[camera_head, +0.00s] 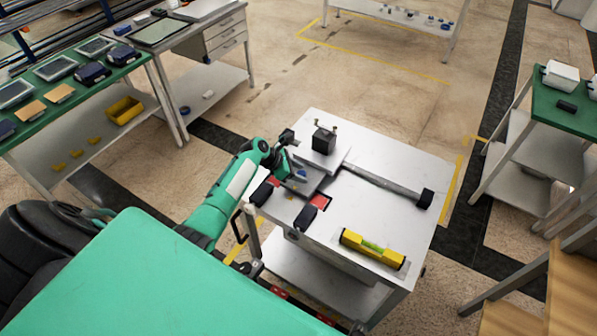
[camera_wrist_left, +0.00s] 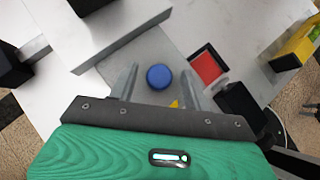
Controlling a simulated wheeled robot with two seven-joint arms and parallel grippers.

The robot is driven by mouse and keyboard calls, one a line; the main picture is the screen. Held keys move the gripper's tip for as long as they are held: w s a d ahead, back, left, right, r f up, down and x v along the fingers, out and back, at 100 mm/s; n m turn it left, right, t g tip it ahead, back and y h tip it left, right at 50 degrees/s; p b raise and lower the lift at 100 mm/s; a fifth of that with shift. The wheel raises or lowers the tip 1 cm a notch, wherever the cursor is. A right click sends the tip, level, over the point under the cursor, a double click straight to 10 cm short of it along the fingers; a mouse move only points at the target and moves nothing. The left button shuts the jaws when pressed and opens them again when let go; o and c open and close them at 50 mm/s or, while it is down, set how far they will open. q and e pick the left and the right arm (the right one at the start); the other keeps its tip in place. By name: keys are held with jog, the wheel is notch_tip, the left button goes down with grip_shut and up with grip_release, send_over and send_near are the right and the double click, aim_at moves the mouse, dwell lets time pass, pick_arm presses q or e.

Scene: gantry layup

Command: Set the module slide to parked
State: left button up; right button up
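On the white workbench (camera_head: 385,218), a pale slide plate carrying a black block (camera_head: 323,140) sits at the left end of a grey rail (camera_head: 385,183). A black end block (camera_head: 426,198) is at the rail's other end. A grey plate (camera_wrist_left: 150,50) with a round blue knob (camera_wrist_left: 158,77) lies near my left gripper (camera_head: 296,172). In the left wrist view, my left gripper (camera_wrist_left: 160,88) is open, with its two fingers apart on either side of the blue knob. Contact or height above the knob cannot be told. My right gripper is not in view.
A red square (camera_wrist_left: 207,67) and a black object (camera_wrist_left: 240,105) lie right of the fingers. A yellow level (camera_head: 373,248) lies near the bench's front edge. A green-topped bench (camera_head: 40,128) stands left, another green-topped table (camera_head: 565,117) right. Bare bench top lies between rail and level.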

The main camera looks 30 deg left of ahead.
pick_arm(q)
jog(key=shift+a+r, duration=0.1)
jog(key=shift+s+a+r, duration=0.2)
jog(key=b+v, duration=0.2)
jog(key=v, duration=1.1)
